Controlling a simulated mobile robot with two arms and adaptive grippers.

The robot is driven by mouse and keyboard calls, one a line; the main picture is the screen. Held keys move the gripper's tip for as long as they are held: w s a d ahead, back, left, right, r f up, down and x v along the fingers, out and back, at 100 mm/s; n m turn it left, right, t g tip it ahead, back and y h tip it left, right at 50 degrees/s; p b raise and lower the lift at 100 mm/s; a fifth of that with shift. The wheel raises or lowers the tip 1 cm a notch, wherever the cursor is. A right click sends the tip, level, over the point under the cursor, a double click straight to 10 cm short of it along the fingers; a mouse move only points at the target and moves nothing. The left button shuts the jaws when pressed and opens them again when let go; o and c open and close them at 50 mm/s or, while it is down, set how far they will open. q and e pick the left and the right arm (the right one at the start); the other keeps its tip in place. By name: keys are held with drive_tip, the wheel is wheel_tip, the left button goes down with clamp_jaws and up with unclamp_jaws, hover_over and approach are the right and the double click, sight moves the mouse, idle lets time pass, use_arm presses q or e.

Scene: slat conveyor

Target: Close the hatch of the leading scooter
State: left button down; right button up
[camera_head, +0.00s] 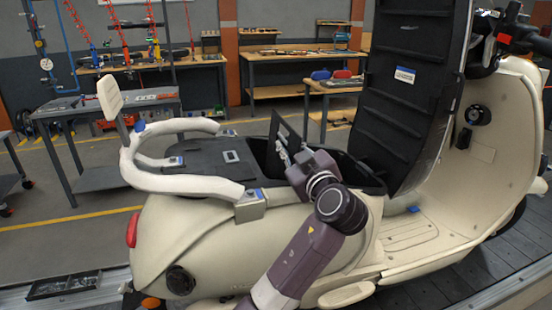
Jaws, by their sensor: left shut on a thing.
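The cream scooter (220,245) stands on the conveyor and fills the middle of the head view. Its seat (405,100) is tipped up, with the black underside and a small label facing me. A small black hatch panel (287,122) stands tilted up at the opening below the seat. My left gripper (283,152) is shut on this hatch panel; its wrist hides part of the opening and the panel's lower edge. The exact finger contact is hard to make out. My right gripper is not in view.
A white rear rail (200,185) with a small backrest (110,97) curves around the scooter's tail, left of my gripper. The dark conveyor slats (510,255) run under the scooter. Workbenches (300,55) with tools stand well behind, across open floor.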

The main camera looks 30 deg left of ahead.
use_arm(q)
drive_tip(key=w+d+f+m+b, duration=0.2)
drive_tip(key=w+d+m+b, duration=0.1)
drive_tip(key=w+d+m, duration=0.1)
drive_tip(key=shift+w+d+f, duration=0.3)
drive_tip(key=shift+w+d, duration=0.55)
drive_tip(key=shift+w, duration=0.3)
drive_tip(key=c, duration=2.2)
unclamp_jaws()
drive_tip(key=shift+o, duration=0.5)
drive_tip(key=shift+w+d+f, duration=0.1)
drive_tip(key=v, duration=0.7)
drive_tip(key=shift+d, duration=0.15)
